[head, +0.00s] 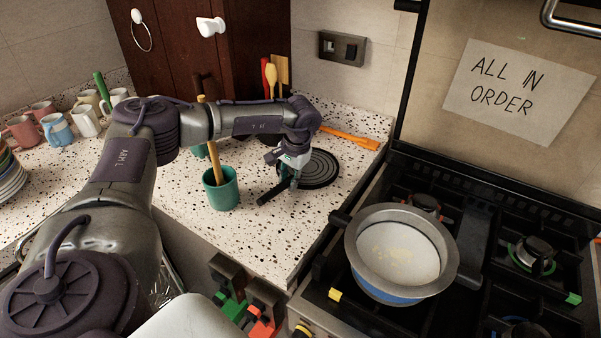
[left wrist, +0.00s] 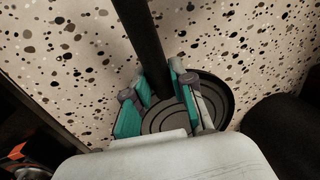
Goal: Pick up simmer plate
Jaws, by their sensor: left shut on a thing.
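The simmer plate (head: 322,170) is a dark ridged disc at the counter's back right, with a long black handle (head: 273,192) pointing to the lower left. My left gripper (head: 286,183) comes down over the handle, close to the disc, and is shut on it. My right gripper is not in view.
A teal crock (head: 221,190) with a wooden utensil stands just left of the gripper. An orange utensil (head: 350,138) lies behind the plate. The stove holds a wide pot (head: 400,251) to the right. Mugs (head: 57,130) stand at the left. The front counter is clear.

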